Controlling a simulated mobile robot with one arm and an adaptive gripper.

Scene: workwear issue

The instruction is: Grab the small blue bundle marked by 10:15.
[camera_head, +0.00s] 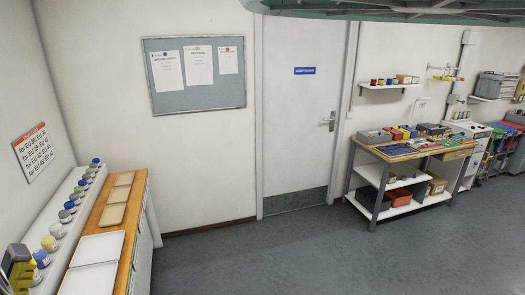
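A row of small rounded bundles or pots stands on the white ledge (37,224) along the left wall. Several have blue tops, such as a blue one near the front (41,258), one mid-row (64,215) and one at the far end (96,161); others are yellow or pale. No 10:15 mark is readable on or beside them. A wall sign (31,151) above the row lists "for EU" sizes. The notice board (196,74) holds three papers, with text too small to read.
A wooden-topped counter (137,192) with trays (98,249) runs beside the ledge. A grey door (297,130) is shut. A cluttered workbench (363,147) stands at right. The grey floor (300,255) between is clear.

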